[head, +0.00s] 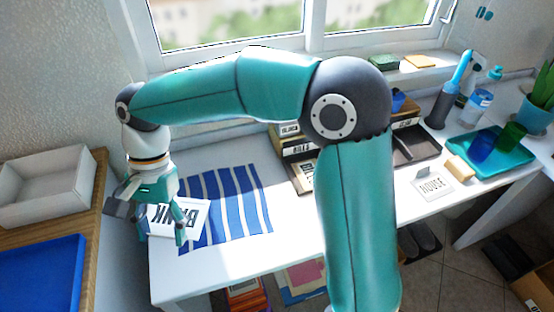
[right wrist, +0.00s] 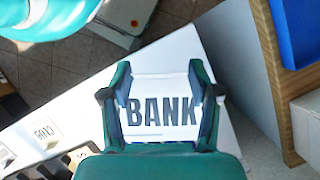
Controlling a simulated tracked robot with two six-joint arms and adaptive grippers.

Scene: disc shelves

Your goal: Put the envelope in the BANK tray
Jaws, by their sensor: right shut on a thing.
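A white envelope (head: 196,217) marked BANK is at the left end of the white desk, by a blue-striped cloth. My right gripper (head: 161,234) is shut on the envelope. In the right wrist view the envelope (right wrist: 160,88) lies between the two fingers of the gripper (right wrist: 160,72), its print facing the camera. A stack of dark trays with labels (head: 297,148) stands at the back middle of the desk, partly behind my right arm. I cannot tell which tray is the BANK one. My left gripper is not in view.
A striped cloth (head: 232,205) lies on the desk (head: 190,283). A white item marked HOUSE (head: 432,186), a dark tray (head: 414,148) and a teal tray (head: 510,162) with cups are at the right. A wooden surface with a white box (head: 50,190) and blue tray (head: 42,275) is at the left.

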